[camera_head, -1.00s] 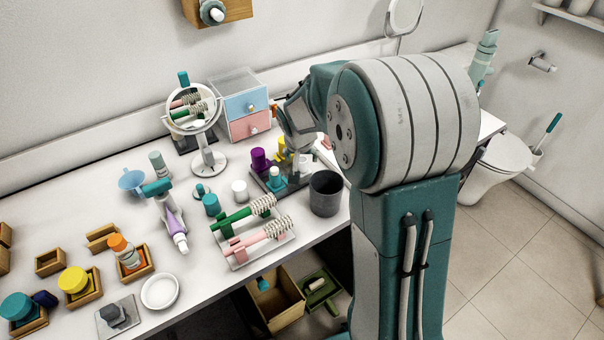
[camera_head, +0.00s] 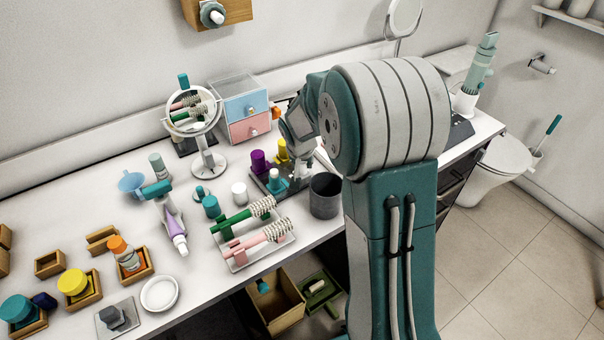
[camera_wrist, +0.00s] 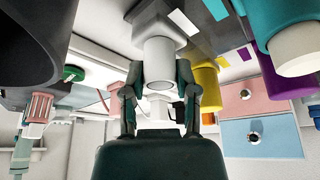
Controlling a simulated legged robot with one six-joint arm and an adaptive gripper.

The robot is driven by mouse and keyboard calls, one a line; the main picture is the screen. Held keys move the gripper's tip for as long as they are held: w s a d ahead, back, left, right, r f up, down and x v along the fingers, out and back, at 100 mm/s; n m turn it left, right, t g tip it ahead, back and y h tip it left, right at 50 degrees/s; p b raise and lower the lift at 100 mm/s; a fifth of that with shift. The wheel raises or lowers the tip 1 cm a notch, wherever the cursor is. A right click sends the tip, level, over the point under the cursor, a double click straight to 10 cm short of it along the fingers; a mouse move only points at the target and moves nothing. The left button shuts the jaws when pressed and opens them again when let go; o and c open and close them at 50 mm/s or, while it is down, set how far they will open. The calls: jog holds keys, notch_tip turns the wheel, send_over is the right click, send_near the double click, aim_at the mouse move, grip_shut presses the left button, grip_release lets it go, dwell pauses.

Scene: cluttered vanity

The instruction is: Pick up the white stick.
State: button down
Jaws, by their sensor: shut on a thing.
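In the wrist view, a white cylinder that appears to be the white stick (camera_wrist: 160,52) stands between the two fingertips, with its round end facing the camera. My gripper (camera_wrist: 160,78) is shut on it, one finger on each side. The stick sits at a pale, block-like base. In the head view, my gripper (camera_head: 307,163) is low at the dark holder (camera_head: 268,189), at its right side. The stick is mostly hidden there by my gripper and wrist.
Purple (camera_head: 258,161), yellow (camera_head: 281,149) and teal-and-white (camera_head: 275,180) pieces stand close by in the holder. A dark grey cup (camera_head: 325,196) is just right of it. The drawer box (camera_head: 243,115) is behind. A rack of coil-ended tools (camera_head: 249,233) lies in front.

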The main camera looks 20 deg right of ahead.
jog(key=shift+r, duration=0.35)
notch_tip(320, 180, up, 2)
jog(key=shift+r, duration=0.2)
jog(key=s+a+r, duration=0.2)
jog(key=s+r, duration=0.7)
jog(key=s, duration=0.5)
jog(key=shift+r, duration=0.4)
jog(key=shift+w+a, duration=0.1)
